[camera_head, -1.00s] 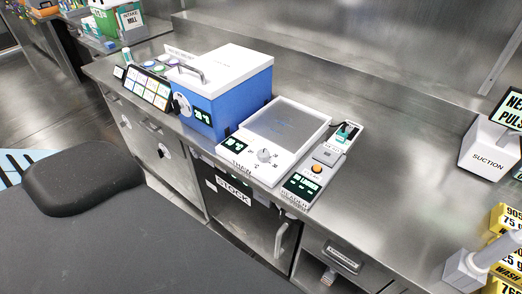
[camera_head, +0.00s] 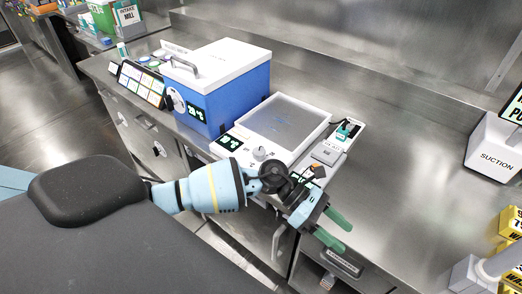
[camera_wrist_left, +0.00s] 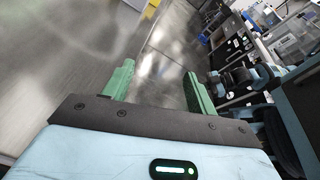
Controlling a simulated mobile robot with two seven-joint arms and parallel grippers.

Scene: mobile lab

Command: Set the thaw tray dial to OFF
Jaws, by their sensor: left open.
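The thaw tray (camera_head: 287,121) is a white unit with a grey plate on the steel counter. My left gripper (camera_head: 340,232) has green fingers, is open and empty, and hangs in front of the counter edge, right of and nearer than the dial. My left forearm hides part of the tray's front and the reader beside it. In the left wrist view the open fingers (camera_wrist_left: 158,85) point over the floor. My right gripper is not in view.
A blue box with a white lid (camera_head: 228,88) stands left of the tray. A reader (camera_head: 328,152) stands close on its right. A white suction unit (camera_head: 493,145) and yellow boxes (camera_head: 508,222) are far right. The counter (camera_head: 405,160) between is clear.

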